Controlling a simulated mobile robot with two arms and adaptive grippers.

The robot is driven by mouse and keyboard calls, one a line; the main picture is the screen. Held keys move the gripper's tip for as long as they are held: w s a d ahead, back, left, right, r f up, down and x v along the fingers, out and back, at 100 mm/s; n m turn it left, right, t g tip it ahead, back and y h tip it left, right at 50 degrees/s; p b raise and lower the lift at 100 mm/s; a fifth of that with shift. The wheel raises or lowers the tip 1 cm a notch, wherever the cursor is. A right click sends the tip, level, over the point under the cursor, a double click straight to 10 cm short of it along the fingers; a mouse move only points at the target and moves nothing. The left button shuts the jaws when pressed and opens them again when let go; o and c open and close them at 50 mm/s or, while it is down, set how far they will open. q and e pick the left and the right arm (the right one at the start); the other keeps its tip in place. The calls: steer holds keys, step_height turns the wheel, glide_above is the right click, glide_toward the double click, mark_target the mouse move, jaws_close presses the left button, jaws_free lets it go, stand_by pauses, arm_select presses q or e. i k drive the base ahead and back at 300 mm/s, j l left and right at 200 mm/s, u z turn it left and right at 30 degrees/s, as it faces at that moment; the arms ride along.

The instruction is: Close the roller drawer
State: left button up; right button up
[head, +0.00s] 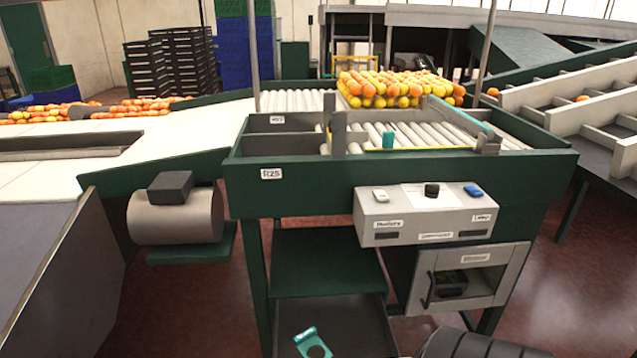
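Under the green roller table (400,180), a dark tray-like drawer (350,318) shows at the bottom centre, below a green panel (325,262). It appears pulled out towards me, and its front is cut off by the lower picture edge. A teal tool with a ring-shaped end (312,342) lies in it. To its right is a light grey box unit (510,277) with a dark vertical handle (431,290), a dark opening and a label too small to read. I cannot tell for certain which one is the roller drawer.
A grey control box (425,215) with buttons juts from the table front. A motor cylinder (175,215) sticks out at the left. Oranges and lemons (390,88) lie behind the rollers. Red-brown floor (190,310) is open left of the drawer.

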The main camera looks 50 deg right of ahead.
mark_target(358, 325)
steer(key=z, duration=1.65)
